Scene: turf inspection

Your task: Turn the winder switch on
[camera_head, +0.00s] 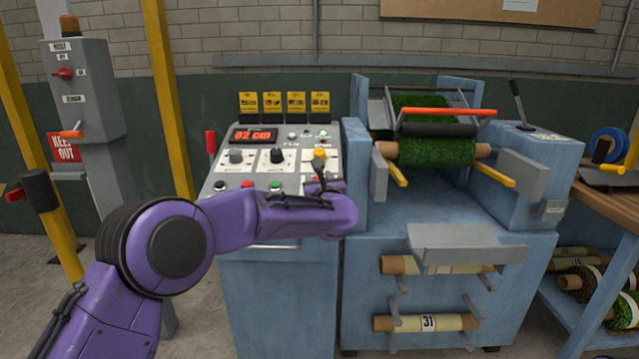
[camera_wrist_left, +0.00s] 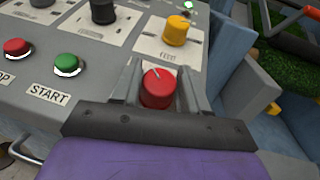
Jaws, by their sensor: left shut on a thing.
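The control panel (camera_head: 240,190) stands in front of me with a lit red display (camera_head: 253,135). My left gripper (camera_head: 322,183) is at the panel's right front part. In the left wrist view, its two fingers are shut on a red rotary knob (camera_wrist_left: 157,90), one on each side. The knob's white pointer line slants to the upper left. The knob's label is hidden behind the gripper. A yellow knob (camera_wrist_left: 176,30) sits just beyond it, free of the fingers. My right gripper is not in view.
A green START button (camera_wrist_left: 66,64) and a red stop button (camera_wrist_left: 16,47) lie left of the gripper. A black knob (camera_head: 277,155) is farther back. The blue turf machine (camera_head: 440,220) stands close on the right. A grey switch post (camera_head: 85,90) is at left.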

